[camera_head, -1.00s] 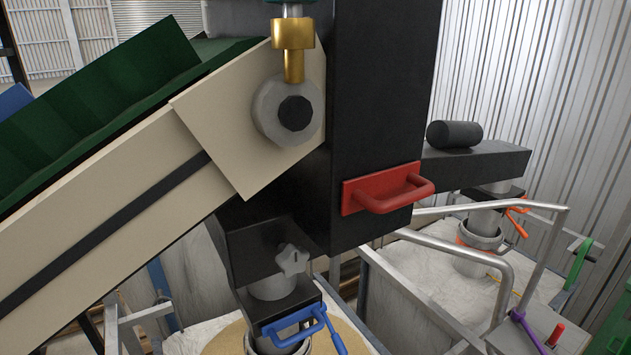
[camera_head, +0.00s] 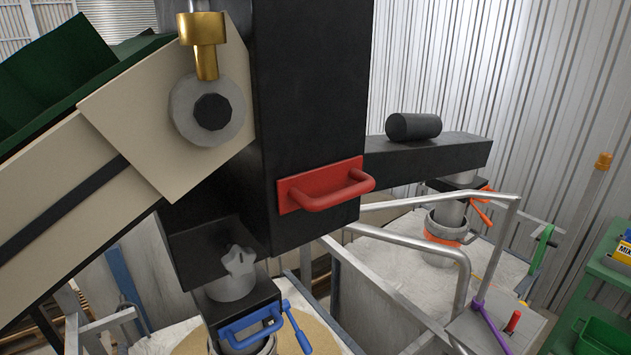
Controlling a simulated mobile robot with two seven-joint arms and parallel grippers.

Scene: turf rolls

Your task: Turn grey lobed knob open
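The grey lobed knob (camera_head: 239,260) sits on the front of the black housing (camera_head: 205,252), above a grey pipe collar. Below it is a black block with a blue handle (camera_head: 252,327) and a blue lever (camera_head: 297,328). Neither of my grippers shows in the head view. Nothing is touching the knob.
A red handle (camera_head: 326,187) stands out from the tall black column, up and right of the knob. Grey tube railings (camera_head: 412,243) run at the right. A green shelf (camera_head: 606,282) stands at the far right. A cream conveyor side (camera_head: 95,160) slopes at the left.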

